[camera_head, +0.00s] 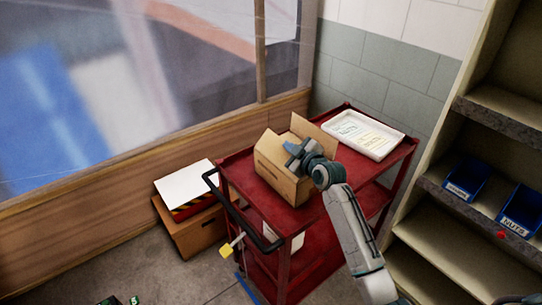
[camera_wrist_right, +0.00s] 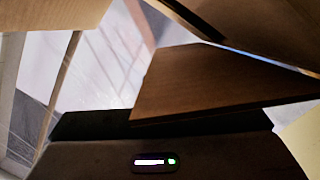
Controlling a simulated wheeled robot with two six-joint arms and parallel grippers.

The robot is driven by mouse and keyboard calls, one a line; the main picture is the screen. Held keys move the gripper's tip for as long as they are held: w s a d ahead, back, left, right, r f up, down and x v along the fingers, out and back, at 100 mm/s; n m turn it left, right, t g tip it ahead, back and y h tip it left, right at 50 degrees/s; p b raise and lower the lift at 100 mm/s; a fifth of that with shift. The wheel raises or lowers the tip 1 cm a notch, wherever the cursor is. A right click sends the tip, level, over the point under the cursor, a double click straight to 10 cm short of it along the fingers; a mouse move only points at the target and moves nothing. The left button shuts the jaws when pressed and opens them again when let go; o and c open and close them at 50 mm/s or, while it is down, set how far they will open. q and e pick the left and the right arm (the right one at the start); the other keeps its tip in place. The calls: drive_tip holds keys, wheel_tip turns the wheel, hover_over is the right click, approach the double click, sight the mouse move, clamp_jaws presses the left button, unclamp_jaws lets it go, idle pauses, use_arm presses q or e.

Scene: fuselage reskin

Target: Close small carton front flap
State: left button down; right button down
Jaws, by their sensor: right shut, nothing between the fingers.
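The small carton (camera_head: 270,179) is a brown cardboard box on the top of the red cart. One flap (camera_head: 312,132) stands up at its back right, and a panel slants up at its left. My right gripper (camera_head: 295,152) is shut and empty over the carton's top, close to the flaps; I cannot tell whether it touches them. In the right wrist view, a cardboard flap (camera_wrist_right: 210,85) lies right beyond the dark gripper body and more cardboard shows along the top. The carton's near top edge is partly hidden by the gripper. My left gripper is not visible.
The red cart (camera_head: 330,205) has a black handle (camera_head: 236,215) at its left. A white tray (camera_head: 362,135) with papers lies at the cart's back right. A shelf with blue bins (camera_head: 467,181) stands at the right. Another box (camera_head: 195,228) is on the floor at the left.

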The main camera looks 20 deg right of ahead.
drive_tip(key=shift+w+d+f+m+y+b, duration=0.2)
drive_tip(key=shift+d+f+m, duration=0.1)
drive_tip(key=shift+m, duration=0.1)
drive_tip(key=shift+w+d+f+m+y+b, duration=0.1)
drive_tip(key=shift+d+f+m+b, duration=0.1)
drive_tip(key=shift+d+f+m, duration=0.15)
drive_tip(key=shift+w+d+f+m+g+y+b, duration=0.15)
drive_tip(key=shift+d+f+m+g+b, duration=0.1)
drive_tip(key=shift+f+m+b, duration=0.25)
drive_tip(key=shift+s+d+f+m+g+y+b, duration=0.15)
drive_tip(key=shift+m+g+b, duration=0.1)
drive_tip(key=shift+m, duration=0.3)
drive_tip(key=shift+w+d+f+m+y+b, duration=0.2)
drive_tip(key=shift+f+m+y+b, duration=0.3)
drive_tip(key=shift+m+b, duration=0.3)
drive_tip(key=shift+d+f+b, duration=0.1)
drive_tip(key=shift+f+b, duration=0.25)
drive_tip(key=shift+b, duration=0.1)
